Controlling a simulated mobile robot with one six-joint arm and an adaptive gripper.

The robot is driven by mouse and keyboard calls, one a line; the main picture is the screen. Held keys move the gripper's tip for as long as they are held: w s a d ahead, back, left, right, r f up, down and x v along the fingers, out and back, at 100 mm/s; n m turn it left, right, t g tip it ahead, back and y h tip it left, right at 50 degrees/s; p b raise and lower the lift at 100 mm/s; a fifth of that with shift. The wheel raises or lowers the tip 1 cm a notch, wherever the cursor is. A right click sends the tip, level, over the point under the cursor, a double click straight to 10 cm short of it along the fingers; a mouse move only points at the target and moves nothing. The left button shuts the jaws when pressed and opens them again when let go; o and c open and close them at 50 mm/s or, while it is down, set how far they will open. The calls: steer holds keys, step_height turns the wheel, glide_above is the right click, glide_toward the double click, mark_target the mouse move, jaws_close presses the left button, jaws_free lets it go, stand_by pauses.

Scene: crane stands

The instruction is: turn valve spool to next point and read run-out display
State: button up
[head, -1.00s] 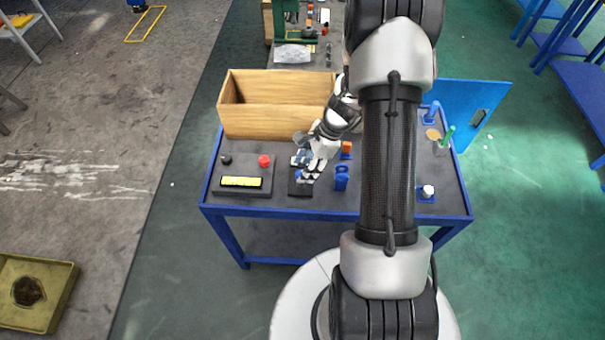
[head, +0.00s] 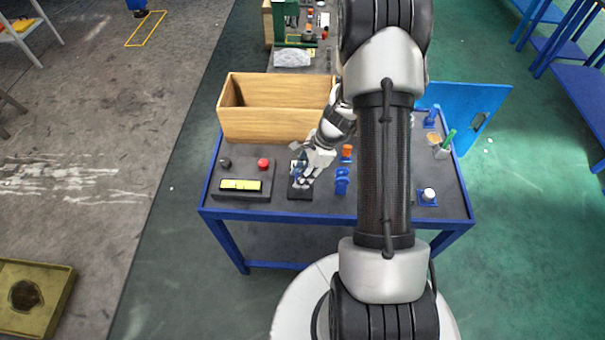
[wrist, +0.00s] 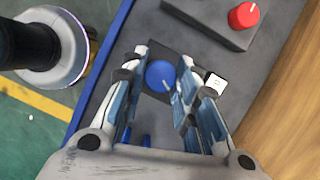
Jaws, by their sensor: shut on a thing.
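The valve spool shows in the wrist view as a round blue knob (wrist: 160,77) with a white pointer line, on a dark block (wrist: 188,60). My gripper (wrist: 163,72) has its fingers on either side of the knob and is shut on it. A small white label (wrist: 214,84) lies beside the knob, partly behind a finger. In the head view my gripper (head: 301,181) is over the dark block (head: 299,194) and hides most of the knob. The run-out display (head: 241,185) is a lit yellow strip on a dark box to the left; its reading is too small to make out.
A wooden bin (head: 275,125) stands behind my gripper. A blue stand (head: 341,182) and an orange piece (head: 347,151) are close on the right. The table's front strip is clear.

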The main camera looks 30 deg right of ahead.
steer(key=c, duration=0.3)
steer(key=shift+n, duration=0.4)
steer(key=n+g+p, duration=0.1)
steer(key=n+p, duration=0.1)
steer(key=n, duration=0.2)
steer(key=shift+w+g, duration=0.15)
steer(key=shift+g, duration=0.25)
steer(key=n+g, duration=0.1)
steer(key=n, duration=0.2)
steer(key=shift+w+n, duration=0.1)
steer(key=shift+n, duration=0.2)
steer(key=n+g, duration=0.1)
steer(key=n, duration=0.2)
steer(key=shift+a+n+g+h, duration=0.1)
steer(key=shift+n+g+h, duration=0.2)
steer(key=shift+h, duration=0.1)
steer(key=n+h, duration=0.1)
steer(key=n, duration=0.2)
steer(key=n+g+h, duration=0.1)
steer(key=n, duration=0.2)
steer(key=shift+w+a+p, duration=0.15)
steer(key=shift+p, duration=0.2)
steer(key=n+h, duration=0.1)
steer(key=n, duration=0.2)
steer(key=n+h, duration=0.1)
steer(key=n, duration=0.1)
steer(key=shift+a+n+g, duration=0.1)
steer(key=shift+n+g, duration=0.2)
steer(key=shift+n, duration=0.1)
